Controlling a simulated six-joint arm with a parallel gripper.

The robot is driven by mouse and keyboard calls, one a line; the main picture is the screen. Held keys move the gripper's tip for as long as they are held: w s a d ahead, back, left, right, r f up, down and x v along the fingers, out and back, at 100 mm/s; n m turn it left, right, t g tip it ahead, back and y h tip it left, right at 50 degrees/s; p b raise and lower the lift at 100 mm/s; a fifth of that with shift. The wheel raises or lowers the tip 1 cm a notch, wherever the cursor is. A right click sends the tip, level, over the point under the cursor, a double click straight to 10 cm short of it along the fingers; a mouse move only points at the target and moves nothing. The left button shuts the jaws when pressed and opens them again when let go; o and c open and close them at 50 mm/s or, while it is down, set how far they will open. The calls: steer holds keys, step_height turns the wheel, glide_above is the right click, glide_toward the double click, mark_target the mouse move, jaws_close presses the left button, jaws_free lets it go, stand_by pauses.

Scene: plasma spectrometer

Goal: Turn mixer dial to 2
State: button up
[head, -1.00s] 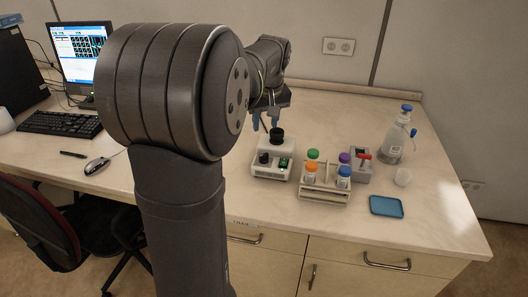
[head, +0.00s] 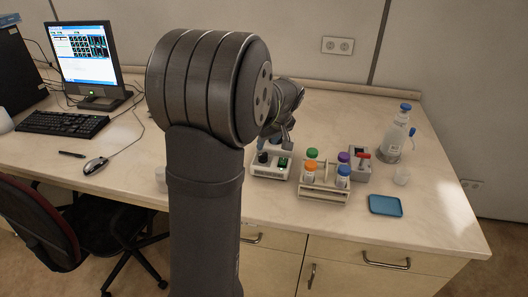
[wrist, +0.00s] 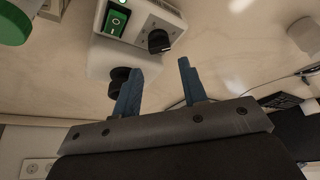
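In the wrist view the mixer (wrist: 98,62) is upside down at top centre. Its black dial (wrist: 158,41) has small marks around it; I cannot read its setting. The black mixer top (wrist: 120,76) is partly behind my left finger. My gripper (wrist: 168,64) is open and empty, its blue fingers apart, with the dial showing beyond the tips. In the head view my arm hides most of the gripper.
A tube rack (head: 322,190) with several coloured-cap tubes stands just right of the mixer. Keyboard and monitor are at left.

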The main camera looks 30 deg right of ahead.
mark_target(263, 154)
steer(key=x, duration=0.6)
steer(key=shift+f, duration=0.2)
steer(key=shift+c, duration=0.2)
steer(key=c, duration=0.7)
